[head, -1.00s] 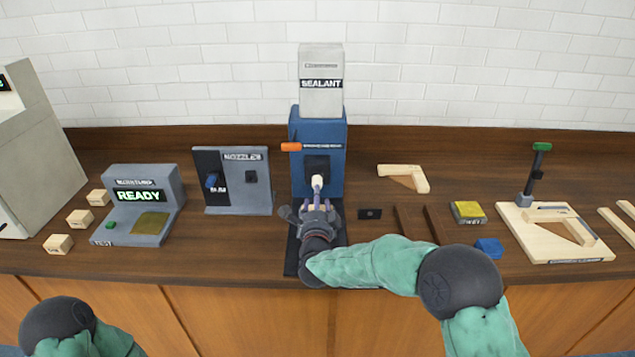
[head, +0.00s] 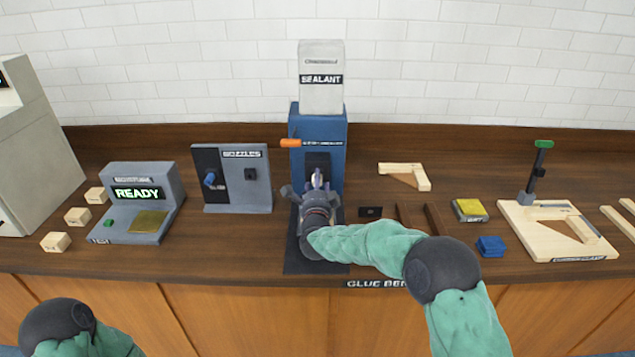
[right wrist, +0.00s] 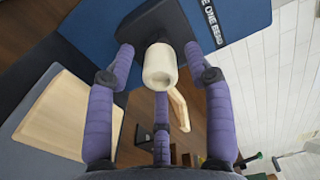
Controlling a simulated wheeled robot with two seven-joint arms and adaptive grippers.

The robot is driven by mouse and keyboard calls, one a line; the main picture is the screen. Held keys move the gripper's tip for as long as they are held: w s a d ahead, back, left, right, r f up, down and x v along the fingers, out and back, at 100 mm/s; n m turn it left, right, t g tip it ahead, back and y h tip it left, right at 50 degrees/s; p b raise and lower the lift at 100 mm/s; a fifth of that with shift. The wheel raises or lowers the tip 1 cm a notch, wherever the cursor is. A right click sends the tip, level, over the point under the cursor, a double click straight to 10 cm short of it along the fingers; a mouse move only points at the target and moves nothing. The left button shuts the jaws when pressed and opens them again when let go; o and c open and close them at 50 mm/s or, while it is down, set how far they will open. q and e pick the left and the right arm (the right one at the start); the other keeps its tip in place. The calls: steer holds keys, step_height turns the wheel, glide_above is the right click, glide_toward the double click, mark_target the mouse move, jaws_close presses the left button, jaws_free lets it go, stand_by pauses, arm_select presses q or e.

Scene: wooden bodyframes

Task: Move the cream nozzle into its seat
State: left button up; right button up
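The cream nozzle (right wrist: 158,76) shows in the right wrist view with its open end toward the camera. Its far end meets the black block (right wrist: 160,18) on the blue sealant dispenser (head: 318,128); I cannot tell how deep it sits. My right gripper (head: 318,180) is at the front of the dispenser. Its purple fingers (right wrist: 158,60) are spread around the nozzle with visible gaps on both sides. In the head view the gripper mostly hides the nozzle. My left gripper is out of view; only part of that arm shows at the lower left.
The grey nozzles stand (head: 258,190) with a blue nozzle (head: 210,180) is left of the dispenser. A console reading READY (head: 138,192) is farther left. A small black block (head: 370,212), dark strips and a wooden clamp board (head: 560,235) lie to the right.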

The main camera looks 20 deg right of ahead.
jaws_close()
steer(key=shift+b+v, duration=0.35)
steer(key=shift+v, duration=0.45)
stand_by(0.5)
steer(key=shift+v, duration=1)
